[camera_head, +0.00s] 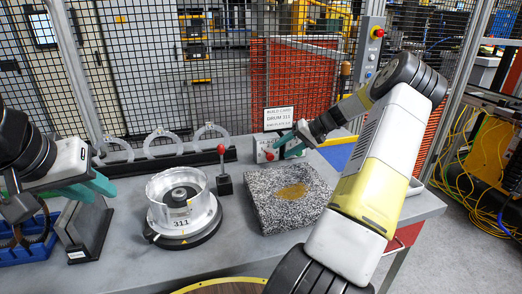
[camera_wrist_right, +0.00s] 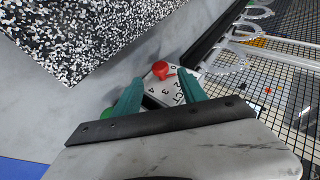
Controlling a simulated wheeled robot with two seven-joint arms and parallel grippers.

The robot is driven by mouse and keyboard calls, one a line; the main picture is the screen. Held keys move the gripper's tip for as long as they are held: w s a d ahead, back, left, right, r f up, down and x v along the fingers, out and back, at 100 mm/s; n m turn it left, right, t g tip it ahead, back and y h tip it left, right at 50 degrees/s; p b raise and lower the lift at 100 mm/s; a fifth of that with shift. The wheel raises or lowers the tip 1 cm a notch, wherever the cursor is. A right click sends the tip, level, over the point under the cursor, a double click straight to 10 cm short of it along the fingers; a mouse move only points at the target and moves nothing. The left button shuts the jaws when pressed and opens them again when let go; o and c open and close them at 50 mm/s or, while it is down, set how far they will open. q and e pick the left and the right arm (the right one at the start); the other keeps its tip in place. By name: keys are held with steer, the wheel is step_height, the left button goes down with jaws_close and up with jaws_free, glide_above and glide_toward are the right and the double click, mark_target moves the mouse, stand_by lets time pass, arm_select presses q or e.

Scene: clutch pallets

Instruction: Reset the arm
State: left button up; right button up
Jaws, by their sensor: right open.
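My right gripper (camera_head: 290,146) reaches over the back of the table beside a small white control box (camera_head: 262,147). In the right wrist view its two teal fingers (camera_wrist_right: 162,84) stand apart with nothing held between them. The control box (camera_wrist_right: 165,92), with a red button, a green button and printed numbers, shows beyond the fingertips. I cannot tell whether they touch it. My left gripper (camera_head: 97,187) is at the left, over the table near a dark stand; its teal fingers overlap, so its opening is unclear.
A silver drum marked 311 (camera_head: 180,207) stands on a round base mid-table. A red-knobbed lever (camera_head: 223,172) is beside it. A speckled stone block (camera_head: 268,208) lies to the right. Pale rings (camera_head: 163,143) stand in a rack behind. A blue bin (camera_head: 30,244) is far left; mesh fencing stands behind.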

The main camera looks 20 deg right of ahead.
steer(key=shift+v, duration=1.15)
steer(key=s+a+r+n+g+h, duration=0.1)
steer(key=s+a+r+h, duration=0.1)
steer(key=s+a+r, duration=0.6)
steer(key=s+a+r+n+g+h, duration=0.1)
steer(key=s+a+r+n+h, duration=0.25)
steer(key=a, duration=0.65)
steer(key=s+a+r+t, duration=0.1)
steer(key=s+a+r, duration=0.1)
steer(key=s, duration=0.8)
steer(key=s+a+r+m+t, duration=0.1)
steer(key=s+a+r, duration=0.2)
steer(key=s, duration=0.6)
steer(key=shift+s+a+t, duration=0.4)
steer(key=shift+a, duration=0.35)
steer(key=shift+r+h, duration=0.1)
steer(key=shift+h, duration=0.15)
